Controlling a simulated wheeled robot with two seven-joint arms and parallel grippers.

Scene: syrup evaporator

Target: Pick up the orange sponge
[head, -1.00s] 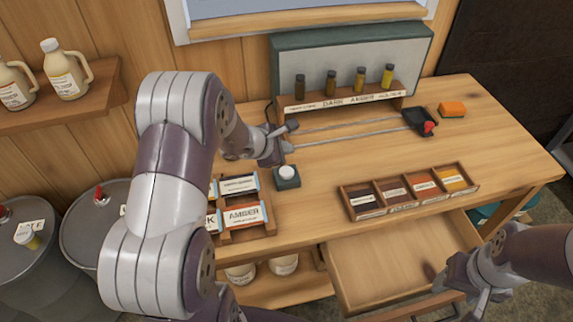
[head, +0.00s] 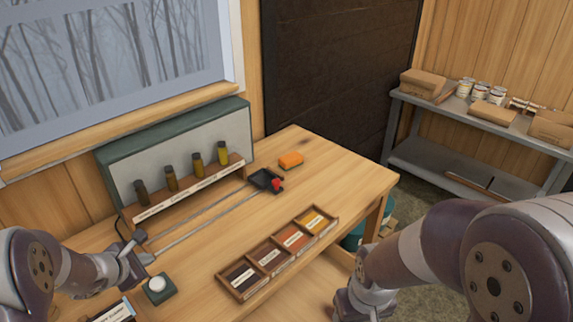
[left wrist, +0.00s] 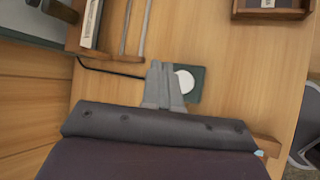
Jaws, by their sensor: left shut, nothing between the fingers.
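The orange sponge (head: 291,160) lies on the wooden table (head: 330,184) near its far right corner, beyond the black slider tray. It does not show in the left wrist view. My left gripper (head: 140,272) is shut and empty at the left of the table, close to the white round button on its dark green base (head: 160,288). In the left wrist view the shut fingers (left wrist: 162,72) are beside the white button (left wrist: 185,81). My right arm is at the lower right of the head view; its gripper (head: 358,308) is only partly seen at the bottom edge.
A black tray with a red knob (head: 277,184) sits at the end of two rails. A rack of several bottles (head: 190,190) stands at the back. A sectioned wooden box (head: 278,254) lies in front. A grey shelf (head: 440,116) stands right.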

